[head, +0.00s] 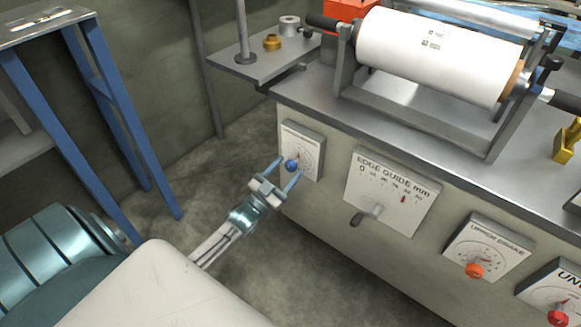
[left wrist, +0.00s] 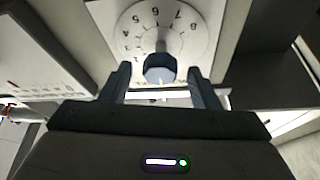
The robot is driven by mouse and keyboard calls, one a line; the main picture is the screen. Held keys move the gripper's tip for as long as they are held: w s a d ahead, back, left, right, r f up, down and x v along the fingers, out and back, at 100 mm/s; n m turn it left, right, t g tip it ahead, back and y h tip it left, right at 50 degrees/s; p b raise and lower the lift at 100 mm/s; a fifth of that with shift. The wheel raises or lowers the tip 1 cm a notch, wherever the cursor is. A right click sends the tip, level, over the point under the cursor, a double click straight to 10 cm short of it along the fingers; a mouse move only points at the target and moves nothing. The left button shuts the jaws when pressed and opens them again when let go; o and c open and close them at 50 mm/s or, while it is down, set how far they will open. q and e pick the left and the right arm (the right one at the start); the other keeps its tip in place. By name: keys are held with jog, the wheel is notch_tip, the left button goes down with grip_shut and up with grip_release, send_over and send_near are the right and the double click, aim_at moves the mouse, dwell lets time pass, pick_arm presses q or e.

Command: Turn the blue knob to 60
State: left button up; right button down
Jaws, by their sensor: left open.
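The blue knob (head: 291,165) sits on a white dial plate (head: 302,143) at the left end of the machine's front. In the left wrist view the knob (left wrist: 160,68) stands out from a round numbered dial (left wrist: 190,35), seen upside down. My left gripper (head: 290,169) is open in front of the dial, with one finger on each side of the knob. In the left wrist view the fingers (left wrist: 159,82) show gaps to the knob on both sides. The knob's exact setting cannot be read. My right gripper is not in view.
An edge guide plate (head: 390,195) with a small lever (head: 366,214) is right of the dial. Farther right are an orange knob (head: 474,270) and a red knob (head: 558,317). A white film roll (head: 440,55) lies above. A blue-legged stand (head: 120,115) is at left.

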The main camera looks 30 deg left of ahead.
pick_arm(q)
jog(key=shift+x, duration=1.05)
jog(key=c, duration=1)
jog(key=shift+o, duration=0.2)
